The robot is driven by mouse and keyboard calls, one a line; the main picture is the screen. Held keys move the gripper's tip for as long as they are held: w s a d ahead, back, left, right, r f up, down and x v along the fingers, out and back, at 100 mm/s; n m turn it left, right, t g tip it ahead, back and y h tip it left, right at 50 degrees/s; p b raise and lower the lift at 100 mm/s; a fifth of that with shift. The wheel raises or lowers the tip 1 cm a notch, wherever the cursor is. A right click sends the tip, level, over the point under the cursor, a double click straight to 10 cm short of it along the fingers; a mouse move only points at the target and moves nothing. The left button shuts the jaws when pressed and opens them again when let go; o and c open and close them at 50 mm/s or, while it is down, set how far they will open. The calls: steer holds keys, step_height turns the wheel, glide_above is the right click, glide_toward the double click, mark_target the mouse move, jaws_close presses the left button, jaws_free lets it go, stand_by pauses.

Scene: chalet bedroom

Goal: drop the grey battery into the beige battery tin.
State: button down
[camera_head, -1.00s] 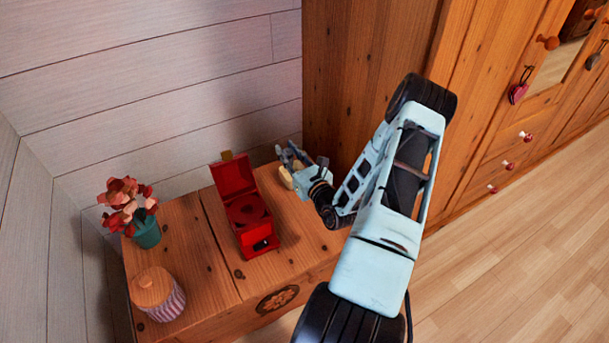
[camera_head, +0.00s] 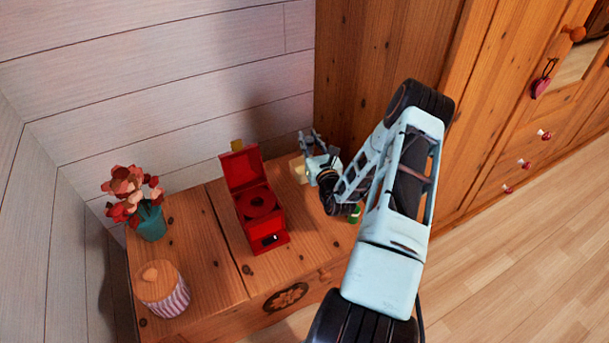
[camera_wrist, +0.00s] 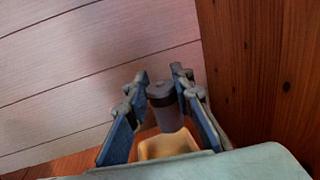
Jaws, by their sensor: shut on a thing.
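My gripper (camera_head: 312,142) is over the back right of the wooden chest. In the wrist view, my gripper (camera_wrist: 160,78) has a finger on each side of the grey battery (camera_wrist: 164,112) and is shut on it. The battery is upright, with a darker cap at its top. The beige battery tin (camera_wrist: 168,145) is open-topped and shows just below the battery, partly cut off by my gripper's body. The battery's lower end appears over the tin's opening; how deep it is cannot be told. In the head view the tin (camera_head: 298,168) is partly hidden behind my gripper.
On the chest (camera_head: 215,240), an open red box (camera_head: 270,222) stands left of the tin. A potted red plant (camera_head: 150,222) and a striped jar (camera_head: 165,295) stand further left. A small green object (camera_head: 355,213) shows beside my arm. A wooden wardrobe (camera_head: 370,60) rises close behind.

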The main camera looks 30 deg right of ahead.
steer(key=shift+f, duration=0.65)
steer(key=c, duration=1.6)
jaws_free()
steer(key=shift+s, duration=0.1)
steer(key=v, duration=1.2)
